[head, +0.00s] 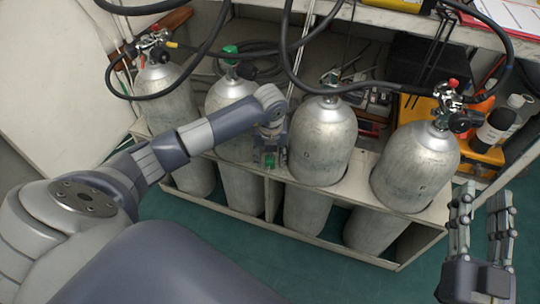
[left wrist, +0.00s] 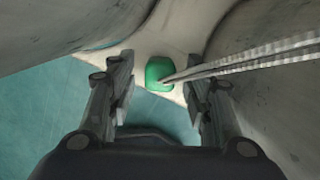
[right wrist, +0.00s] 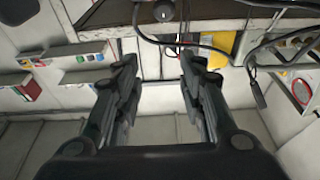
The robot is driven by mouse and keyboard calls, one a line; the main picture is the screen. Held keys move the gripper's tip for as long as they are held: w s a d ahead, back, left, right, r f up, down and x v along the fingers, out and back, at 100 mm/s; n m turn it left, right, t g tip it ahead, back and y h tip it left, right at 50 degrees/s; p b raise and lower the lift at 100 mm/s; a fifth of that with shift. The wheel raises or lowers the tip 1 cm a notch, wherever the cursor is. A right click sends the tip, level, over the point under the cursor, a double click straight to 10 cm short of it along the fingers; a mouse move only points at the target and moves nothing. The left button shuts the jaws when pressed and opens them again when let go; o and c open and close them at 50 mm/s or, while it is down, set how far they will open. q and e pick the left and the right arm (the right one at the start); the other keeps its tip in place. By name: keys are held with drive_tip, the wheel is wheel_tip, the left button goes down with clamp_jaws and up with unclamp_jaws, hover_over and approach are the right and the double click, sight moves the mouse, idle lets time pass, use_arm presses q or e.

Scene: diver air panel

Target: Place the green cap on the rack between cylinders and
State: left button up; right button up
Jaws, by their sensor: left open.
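The green cap (head: 269,160) sits on the front board of the rack (head: 410,222), between the second and third cylinders from the left. In the left wrist view the green cap (left wrist: 158,73) lies on the pale board with a grey cord running from it to the right. My left gripper (head: 270,152) is open, with its fingers on either side of the cap and apart from it. Of the cylinders, the second (head: 236,120) and third (head: 322,140) flank the cap. My right gripper (head: 482,205) is open and empty, right of the rack.
The first cylinder (head: 166,98) and the fourth cylinder (head: 415,165) fill the rack's outer places. A green fitting (head: 230,54) tops the second cylinder. Black hoses (head: 292,62) loop above the cylinders. Bottles (head: 496,124) stand at the right. The green floor in front is clear.

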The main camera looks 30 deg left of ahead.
sight(270, 160)
use_arm(q)
drive_tip(key=shift+r, duration=0.3)
drive_tip(key=r, duration=0.2)
drive_tip(key=r+p, duration=0.2)
drive_tip(key=r, duration=0.1)
drive_tip(key=shift+s+d+r, duration=0.2)
drive_tip(key=shift+s+r, duration=0.05)
drive_tip(key=shift+r, duration=0.05)
drive_tip(key=shift+s+d+r+p, duration=0.15)
drive_tip(key=shift+r+p, duration=0.2)
drive_tip(key=shift+r, duration=0.65)
drive_tip(key=shift+s+d+r+p, duration=0.15)
drive_tip(key=shift+r+p, duration=0.15)
drive_tip(key=shift+r, duration=0.65)
drive_tip(key=shift+s+r+p, duration=0.15)
drive_tip(key=shift+r+p, duration=0.2)
drive_tip(key=shift+r, duration=0.65)
use_arm(e)
drive_tip(key=s+d+f+g+h, duration=0.1)
drive_tip(key=s+d+f+g, duration=0.1)
drive_tip(key=f+g, duration=0.3)
drive_tip(key=s+d+f+g+h, duration=0.2)
drive_tip(key=f+g, duration=0.3)
drive_tip(key=f, duration=0.7)
drive_tip(key=shift+s, duration=0.8)
drive_tip(key=shift+a+f, duration=0.1)
